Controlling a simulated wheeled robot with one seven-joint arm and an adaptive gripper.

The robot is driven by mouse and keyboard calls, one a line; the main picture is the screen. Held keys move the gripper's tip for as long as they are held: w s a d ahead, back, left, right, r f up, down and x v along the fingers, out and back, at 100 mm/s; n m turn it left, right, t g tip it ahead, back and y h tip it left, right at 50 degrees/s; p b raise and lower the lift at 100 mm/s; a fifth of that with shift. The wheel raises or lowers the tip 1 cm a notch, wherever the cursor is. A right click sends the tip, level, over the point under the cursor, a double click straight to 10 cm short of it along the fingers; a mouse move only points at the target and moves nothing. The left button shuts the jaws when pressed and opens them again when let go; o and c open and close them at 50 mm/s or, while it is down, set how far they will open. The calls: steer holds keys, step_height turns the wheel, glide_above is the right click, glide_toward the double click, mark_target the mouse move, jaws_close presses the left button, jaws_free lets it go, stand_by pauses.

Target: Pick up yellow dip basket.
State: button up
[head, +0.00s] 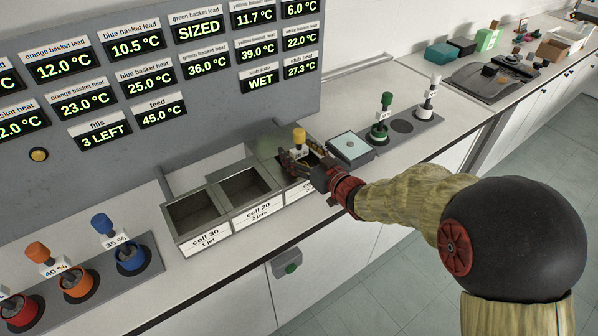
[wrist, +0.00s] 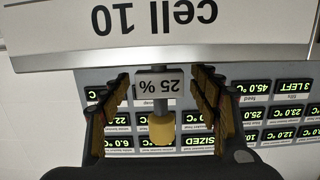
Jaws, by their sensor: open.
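The yellow dip basket shows its yellow knob (head: 299,135) above my gripper in the head view, standing at the rightmost cell of the row. In the wrist view, which is upside down, its yellow knob (wrist: 162,129) and grey "25 %" tag sit between my fingers. My gripper (head: 297,160) is open, with one finger on each side of the stem and tag; gaps show on both sides in the wrist view (wrist: 162,92). The basket body is hidden by my gripper and the cell front. The label "cell 10" (wrist: 155,22) fills the top of the wrist view.
Open cells 20 (head: 247,190) and 30 (head: 197,212) stand left. A grey box with a pale blue top (head: 350,146) is close on the right. Green (head: 381,130) and white (head: 428,100) baskets stand in a rack beyond. The display panel (head: 150,80) rises behind.

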steer(key=c, duration=1.5)
steer(key=shift+r, duration=0.1)
jaws_close()
